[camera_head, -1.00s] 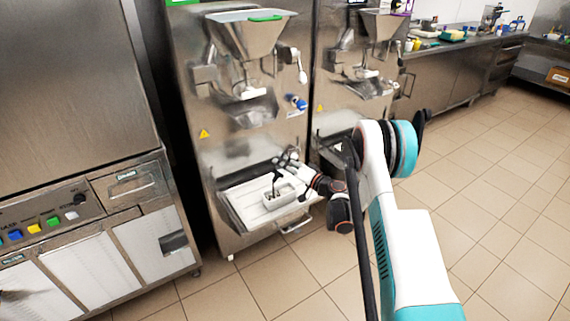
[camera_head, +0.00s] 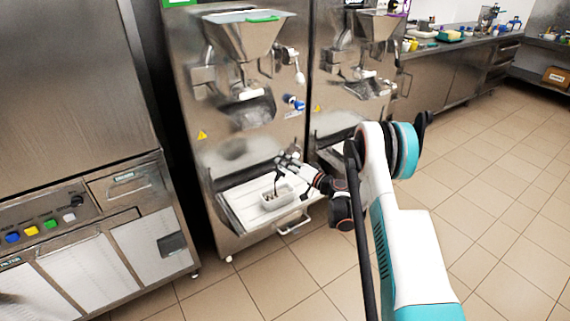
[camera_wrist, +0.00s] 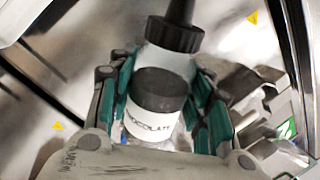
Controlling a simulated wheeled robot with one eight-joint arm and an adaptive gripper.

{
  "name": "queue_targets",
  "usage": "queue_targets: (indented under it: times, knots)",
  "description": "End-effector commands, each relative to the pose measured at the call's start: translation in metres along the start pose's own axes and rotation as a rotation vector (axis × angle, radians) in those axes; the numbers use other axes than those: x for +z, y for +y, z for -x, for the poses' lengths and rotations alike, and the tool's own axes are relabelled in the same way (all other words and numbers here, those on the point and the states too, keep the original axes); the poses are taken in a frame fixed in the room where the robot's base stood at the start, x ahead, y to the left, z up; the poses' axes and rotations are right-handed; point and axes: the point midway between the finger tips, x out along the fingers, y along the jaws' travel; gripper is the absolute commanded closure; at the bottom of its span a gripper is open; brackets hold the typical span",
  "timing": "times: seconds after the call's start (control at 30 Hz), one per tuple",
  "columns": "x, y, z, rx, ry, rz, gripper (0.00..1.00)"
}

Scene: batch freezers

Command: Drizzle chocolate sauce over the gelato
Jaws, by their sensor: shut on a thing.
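My gripper (camera_head: 288,163) is at the lower front of the nearer freezer, just above a small white tub (camera_head: 284,203). In the wrist view my gripper (camera_wrist: 161,82) is shut on a white bottle (camera_wrist: 148,128) with a black cap and nozzle (camera_wrist: 175,36), a dark band and partly readable lettering. The teal finger pads press both its sides. In the head view a thin dark streak (camera_head: 276,184) runs from beneath the gripper to the tub. Dark patches show in the tub; its gelato is too small to make out clearly.
The tub stands on the white drip shelf (camera_head: 238,208) of the nearer batch freezer (camera_head: 255,165). A second freezer (camera_head: 365,70) stands right of it. A steel cabinet with coloured buttons (camera_head: 34,230) is at the left. The tiled floor (camera_head: 500,190) at right is clear.

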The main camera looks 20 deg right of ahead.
Motion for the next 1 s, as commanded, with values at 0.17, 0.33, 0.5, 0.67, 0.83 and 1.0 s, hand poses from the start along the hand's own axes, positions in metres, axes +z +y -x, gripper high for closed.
queue_targets:
  times: [0.17, 0.33, 0.5, 0.67, 0.83, 1.0]
  knots:
    - [-0.005, 0.004, 0.001, 0.000, 0.000, 0.000, 0.79]
    - [-0.009, 0.007, 0.003, 0.000, 0.000, 0.000, 0.79]
    - [-0.013, 0.011, 0.004, 0.000, 0.000, 0.000, 0.79]
    - [-0.016, 0.014, 0.005, 0.000, 0.000, 0.000, 0.79]
    - [-0.020, 0.017, 0.006, 0.000, 0.001, 0.000, 0.79]
    - [-0.024, 0.021, 0.007, 0.000, 0.000, 0.000, 0.79]
